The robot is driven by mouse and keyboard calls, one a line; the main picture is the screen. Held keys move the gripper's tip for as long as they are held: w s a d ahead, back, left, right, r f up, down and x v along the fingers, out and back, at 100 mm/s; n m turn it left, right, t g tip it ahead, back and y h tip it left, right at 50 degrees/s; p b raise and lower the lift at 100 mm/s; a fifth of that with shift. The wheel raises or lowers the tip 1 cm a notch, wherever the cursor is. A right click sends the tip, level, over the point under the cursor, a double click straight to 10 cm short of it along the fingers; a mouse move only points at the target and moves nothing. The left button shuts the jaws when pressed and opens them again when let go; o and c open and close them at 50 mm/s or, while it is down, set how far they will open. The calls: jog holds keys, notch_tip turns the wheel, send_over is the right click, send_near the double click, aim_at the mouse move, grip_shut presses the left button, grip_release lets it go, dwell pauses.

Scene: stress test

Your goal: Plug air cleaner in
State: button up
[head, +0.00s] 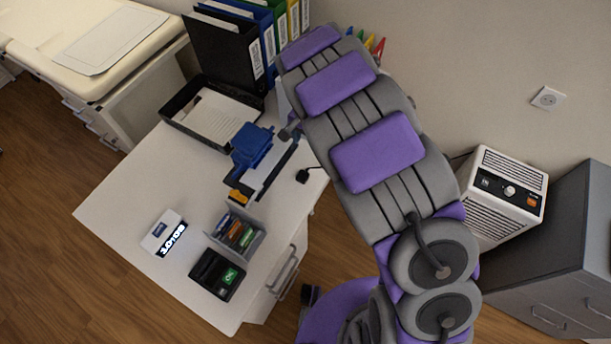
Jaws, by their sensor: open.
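The air cleaner (506,190), a pale box with a slatted front, a dark control panel, a round knob and an orange switch, stands at the right against the wall. A white wall socket (547,97) is above it and to the right. A small black plug (303,176) lies on the right edge of the white desk, with part of its cord showing. Most of the cord is hidden behind my arm. My purple and grey arm crosses the middle of the view. I cannot make out my gripper; the far part of the arm seems to hide it.
The white desk (125,185) holds a paper tray (180,122), binders (225,45), a blue device (252,146), a pen box (245,241), a black device (217,275) and a small clock (163,236). A grey cabinet (560,260) stands by the air cleaner.

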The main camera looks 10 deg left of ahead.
jog(key=a, duration=0.2)
jog(key=b, duration=0.3)
send_over(302, 173)
notch_tip(302, 173, down, 13)
jog(key=shift+d+r, duration=0.1)
jog(key=shift+r, duration=0.05)
jog(key=shift+d+r+p, duration=0.15)
jog(key=shift+d+p, duration=0.15)
jog(key=shift+d, duration=0.3)
jog(key=f, duration=0.1)
jog(key=a+f+b, duration=0.1)
jog(key=f, duration=0.3)
jog(key=shift+a+f+b, duration=0.2)
jog(key=shift+a+b, duration=0.05)
jog(key=shift+b, duration=0.15)
jog(key=shift+s+d+r, duration=0.1)
jog(key=shift+d+r, duration=0.05)
jog(key=shift+d, duration=0.2)
jog(key=shift+c, duration=0.9)
jog(key=shift+a, duration=0.2)
jog(key=c, duration=0.6)
jog(key=shift+d, duration=0.1)
jog(key=c, duration=0.3)
